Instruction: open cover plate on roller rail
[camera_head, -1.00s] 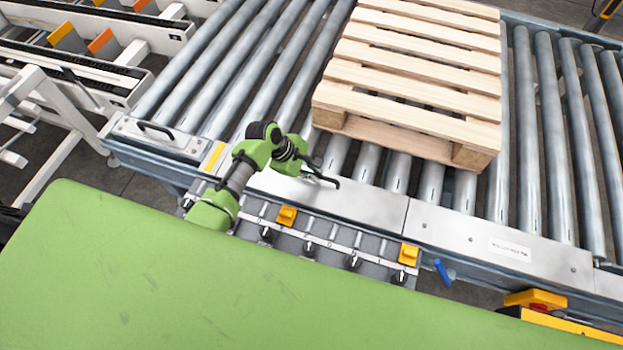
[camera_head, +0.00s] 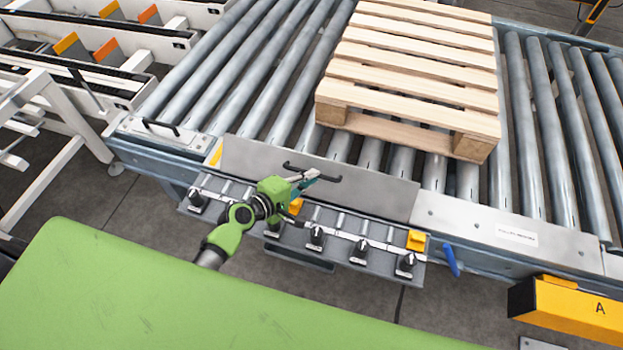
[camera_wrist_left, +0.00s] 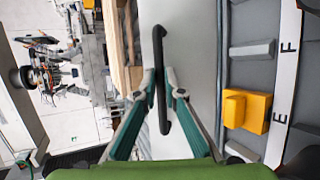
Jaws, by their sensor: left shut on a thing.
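The cover plate (camera_head: 370,192) is a long grey metal panel with a black bar handle (camera_head: 328,178) on the near rail of the roller conveyor. It looks darker than the rail plate beside it and appears tilted up, its face toward me; the exact angle is hard to tell. My left gripper (camera_head: 304,180) is shut on the handle, its arm coming from the near side. In the left wrist view, the handle (camera_wrist_left: 160,55) passes between the teal fingers (camera_wrist_left: 160,100), with the plate (camera_wrist_left: 195,45) behind it. My right gripper is out of view.
A wooden pallet (camera_head: 415,75) rests on the rollers just behind the plate. In front hangs a grey panel with black knobs (camera_head: 360,248) and yellow blocks (camera_head: 416,240). A blue lever (camera_head: 450,260) and yellow box (camera_head: 570,308) are at the right.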

